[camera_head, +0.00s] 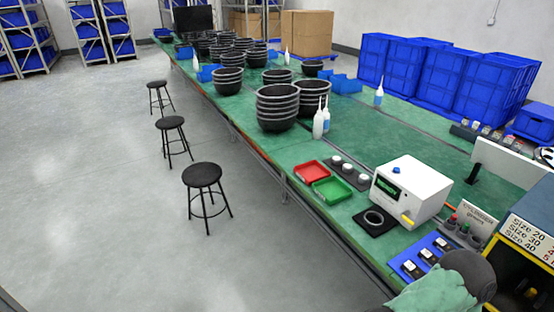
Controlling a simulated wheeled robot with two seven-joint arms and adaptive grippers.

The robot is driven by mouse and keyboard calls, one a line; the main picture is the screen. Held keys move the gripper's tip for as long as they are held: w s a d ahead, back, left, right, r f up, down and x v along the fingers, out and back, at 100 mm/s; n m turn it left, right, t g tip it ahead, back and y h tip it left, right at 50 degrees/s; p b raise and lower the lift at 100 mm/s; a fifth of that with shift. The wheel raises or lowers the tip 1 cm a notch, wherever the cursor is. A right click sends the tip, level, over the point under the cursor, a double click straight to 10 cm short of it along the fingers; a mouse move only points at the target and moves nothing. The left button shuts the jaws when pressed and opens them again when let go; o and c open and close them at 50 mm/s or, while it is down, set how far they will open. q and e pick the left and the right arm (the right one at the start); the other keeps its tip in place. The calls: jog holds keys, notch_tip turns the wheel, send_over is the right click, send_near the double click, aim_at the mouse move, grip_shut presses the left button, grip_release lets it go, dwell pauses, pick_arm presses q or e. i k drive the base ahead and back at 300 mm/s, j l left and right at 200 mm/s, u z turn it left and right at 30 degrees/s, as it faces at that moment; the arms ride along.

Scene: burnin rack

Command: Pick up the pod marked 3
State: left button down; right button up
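No number 3 can be read on anything in the head view. A blue tray (398,266) at the lower right holds three small dark blocks with light tops: a near one (411,269), a middle one (428,256) and a far one (442,243). Whether these are the pods, and which is marked 3, I cannot tell. A grey and pale green shape, apparently my own arm, covers the area just right of the blue tray. Neither of my grippers shows.
A white box with a green display (417,183) stands behind the blue tray, near a black ring plate (374,220). A red tray (311,173) and a green tray (333,190) lie left. A yellow-edged rack (520,238) stands right. Stools (203,176) stand on the floor.

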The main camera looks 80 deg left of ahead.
aim_at(336, 160)
jog(key=u, duration=2.35)
jog(key=i+j+z, duration=0.1)
jog(key=i+j, duration=0.7)
jog(key=j, duration=0.15)
jog(key=i+j+z, duration=0.15)
jog(key=i+j, duration=0.2)
jog(key=j, duration=0.15)
